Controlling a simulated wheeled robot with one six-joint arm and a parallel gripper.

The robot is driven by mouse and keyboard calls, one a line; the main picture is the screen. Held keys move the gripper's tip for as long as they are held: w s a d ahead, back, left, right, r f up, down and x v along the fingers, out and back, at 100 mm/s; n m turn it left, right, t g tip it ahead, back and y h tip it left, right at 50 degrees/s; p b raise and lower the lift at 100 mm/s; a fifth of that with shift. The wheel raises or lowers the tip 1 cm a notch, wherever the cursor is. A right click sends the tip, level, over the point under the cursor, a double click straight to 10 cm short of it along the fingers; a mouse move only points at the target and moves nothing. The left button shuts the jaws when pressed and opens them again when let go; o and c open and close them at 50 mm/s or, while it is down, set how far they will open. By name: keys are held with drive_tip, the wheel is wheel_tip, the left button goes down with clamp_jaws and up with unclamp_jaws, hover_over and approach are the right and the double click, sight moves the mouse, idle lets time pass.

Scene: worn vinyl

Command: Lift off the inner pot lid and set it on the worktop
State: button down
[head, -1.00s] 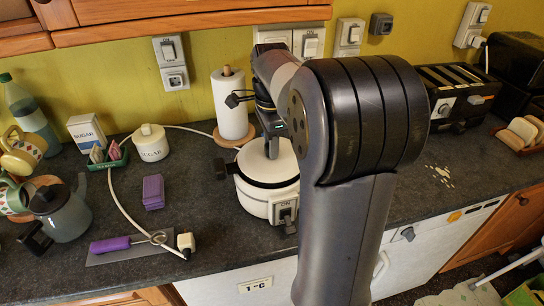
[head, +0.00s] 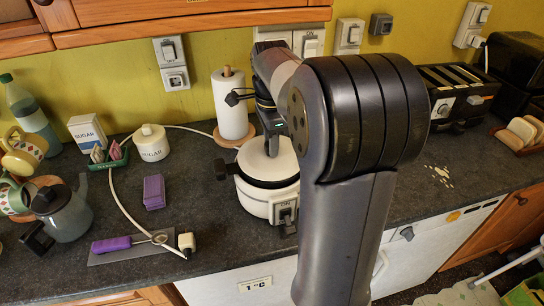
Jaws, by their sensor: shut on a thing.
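A white pot-shaped appliance (head: 262,204) with a switch marked ON stands on the dark worktop (head: 225,240). A round white lid (head: 262,167) sits over its top, with a dark ring below it. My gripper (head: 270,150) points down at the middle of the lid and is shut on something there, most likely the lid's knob. My own arm hides the fingertips and the right part of the lid. I cannot tell whether the lid is seated or slightly raised.
A paper towel roll (head: 231,106) stands behind the pot. Purple sponges (head: 154,192), a white sugar pot (head: 152,143), a grey-blue jug (head: 62,212) and a purple-handled tool (head: 111,244) are to the left. A toaster (head: 455,95) is at the right. Worktop between sponges and pot is clear.

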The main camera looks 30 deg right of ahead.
drive_tip(key=shift+r, duration=0.15)
drive_tip(key=shift+r+p, duration=1.95)
drive_tip(key=shift+p, duration=0.1)
